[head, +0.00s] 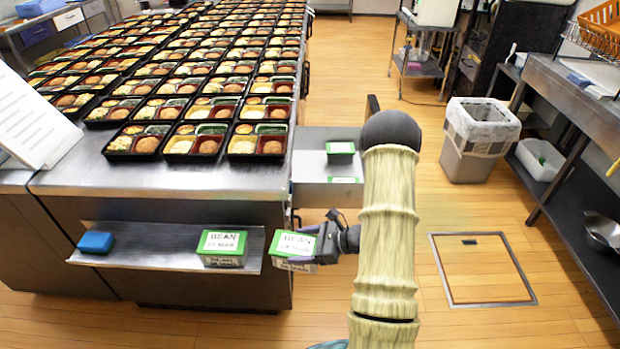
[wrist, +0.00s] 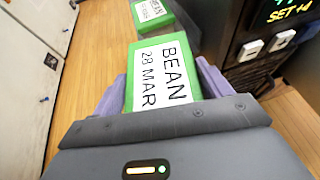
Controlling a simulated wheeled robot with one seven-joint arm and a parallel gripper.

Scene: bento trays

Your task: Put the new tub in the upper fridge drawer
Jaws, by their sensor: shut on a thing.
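My gripper (head: 322,243) is shut on a green-lidded tub (head: 292,246), off the right end of the front shelf. In the wrist view, my gripper's purple fingers (wrist: 160,88) grip the tub's sides, and its label (wrist: 166,75) reads "BEAN 28 MAR". A second green-lidded BEAN tub (head: 222,247) stands on the shelf; its date is too small to read surely. At the counter's right side, a steel drawer-like box (head: 308,168) sticks out, with a green-edged item (head: 341,148) on or in it. I cannot tell which drawer it is.
The steel front shelf (head: 150,258) also holds a blue block (head: 96,242). Many filled bento trays (head: 134,141) cover the counter. A dark panel reading "SET +4" (wrist: 285,15) shows in the wrist view. A bin (head: 478,140) and a floor hatch (head: 483,270) lie right of my arm.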

